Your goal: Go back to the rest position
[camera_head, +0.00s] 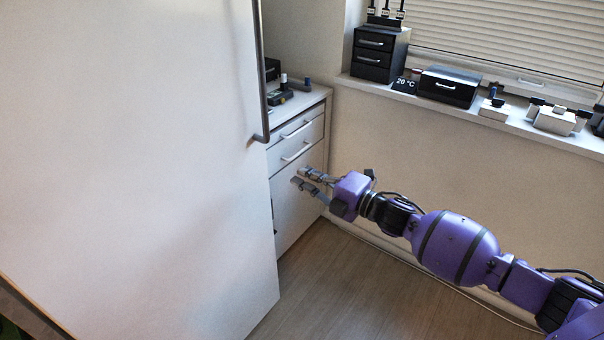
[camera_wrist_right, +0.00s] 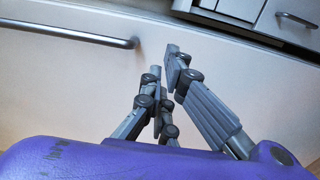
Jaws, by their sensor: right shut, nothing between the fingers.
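My right gripper (camera_head: 301,177) is in the middle of the head view, at the end of my purple arm, which comes in from the right. Its fingers point left toward the white drawer cabinet (camera_head: 290,205). In the right wrist view the gripper (camera_wrist_right: 163,68) has its fingertips close together with nothing held between them. The white cabinet door (camera_wrist_right: 70,75) and its bar handle (camera_wrist_right: 85,34) lie beyond the fingers there. Whether the fingers touch any surface cannot be told. My left gripper is not in either view.
A large white door panel (camera_head: 130,150) with a long vertical handle (camera_head: 261,80) fills the left. A windowsill (camera_head: 470,110) on the right holds a black drawer box (camera_head: 372,60) and a small black case (camera_head: 448,88). The wooden floor (camera_head: 350,290) below my arm is clear.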

